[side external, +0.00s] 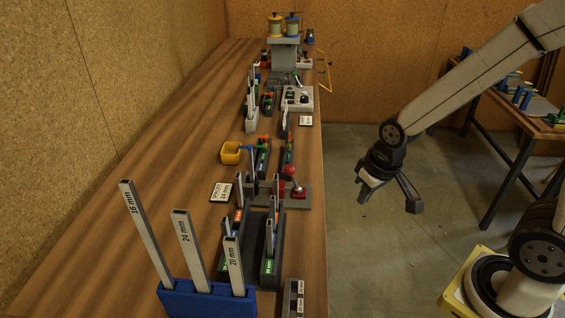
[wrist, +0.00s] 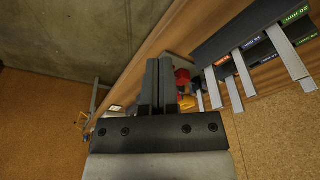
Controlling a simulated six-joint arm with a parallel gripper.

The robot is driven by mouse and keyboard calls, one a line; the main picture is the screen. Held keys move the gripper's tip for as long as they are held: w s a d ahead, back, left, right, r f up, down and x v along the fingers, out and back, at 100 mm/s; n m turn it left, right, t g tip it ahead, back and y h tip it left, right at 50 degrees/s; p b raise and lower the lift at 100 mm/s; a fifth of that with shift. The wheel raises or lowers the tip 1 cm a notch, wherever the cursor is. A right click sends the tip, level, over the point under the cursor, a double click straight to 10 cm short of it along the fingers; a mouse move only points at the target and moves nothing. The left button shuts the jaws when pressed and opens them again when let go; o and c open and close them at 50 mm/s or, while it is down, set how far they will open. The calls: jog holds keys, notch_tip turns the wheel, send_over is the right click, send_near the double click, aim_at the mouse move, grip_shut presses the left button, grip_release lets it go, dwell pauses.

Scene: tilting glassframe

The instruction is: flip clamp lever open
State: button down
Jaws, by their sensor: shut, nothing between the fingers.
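A lever with a red ball knob (side external: 290,171) stands up from a grey base (side external: 300,193) with a red part, near the bench's right edge in the side view. I take it to be the clamp lever. In the wrist view a red part (wrist: 182,76) shows just right of my fingers, partly hidden by them. My gripper (side external: 413,206) hangs over the floor, off the bench and clearly apart from the lever. In the wrist view its two dark fingers (wrist: 157,85) are together with nothing between them.
A second table (side external: 515,105) stands at right. The floor between is clear.

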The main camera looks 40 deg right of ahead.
aim_at(289, 166)
jog(key=shift+s+a+f+n, duration=0.1)
jog(key=shift+s+f+n, duration=0.15)
jog(key=shift+s+n, duration=0.4)
jog(key=c, duration=0.8)
grip_release()
jog(key=o, duration=0.4)
jog(key=shift+w+r, duration=0.1)
jog(key=shift+w, duration=0.1)
jog(key=shift+o, duration=0.7)
jog(key=w+m+g, duration=0.1)
jog(key=w, duration=0.7)
jog(key=w+r, duration=0.1)
jog(key=w, duration=0.7)
jog(key=w+m+g+h, duration=0.1)
jog(key=w, duration=0.8)
jog(key=shift+a+r+m+g, duration=0.15)
jog(key=shift+m+g, duration=0.15)
jog(key=shift+m, duration=0.05)
jog(key=shift+s, duration=0.1)
jog(key=shift+d+f, duration=0.2)
jog(key=shift+f, duration=1.75)
jog(key=shift+d+f, duration=0.2)
jog(key=shift+f, duration=1.75)
grip_shut()
